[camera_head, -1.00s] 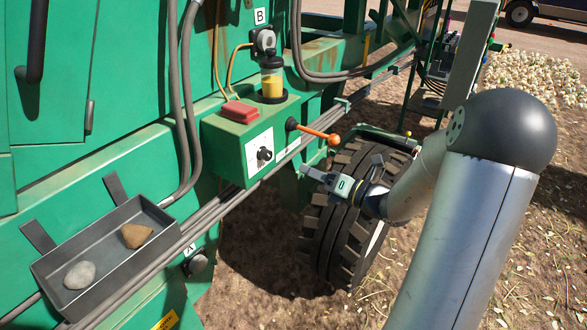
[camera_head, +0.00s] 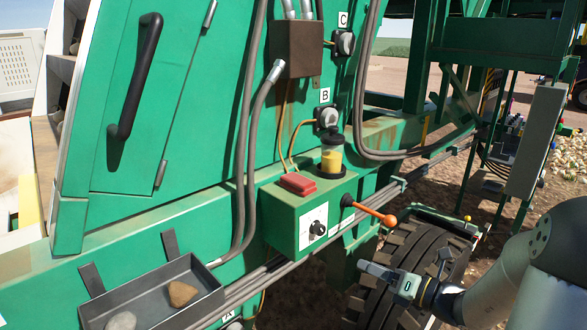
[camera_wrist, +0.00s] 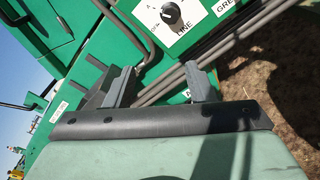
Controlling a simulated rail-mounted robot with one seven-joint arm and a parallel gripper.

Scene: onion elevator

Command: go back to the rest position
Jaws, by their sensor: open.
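My gripper (camera_head: 368,268) is in front of the big tyre, below and a little left of the orange lever's knob in the head view. In the wrist view its two fingers (camera_wrist: 162,84) stand apart with nothing between them. It appears clear of the green control box (camera_head: 284,226). My arm reaches in from the lower right of the head view.
The orange-tipped lever (camera_head: 370,210), red button (camera_head: 298,184) and yellow-filled jar (camera_head: 331,158) are on the control box. A grey tray (camera_head: 211,302) with two stones hangs at lower left. The tyre (camera_head: 398,256) is behind my gripper. The wrist view shows a dial (camera_wrist: 170,14).

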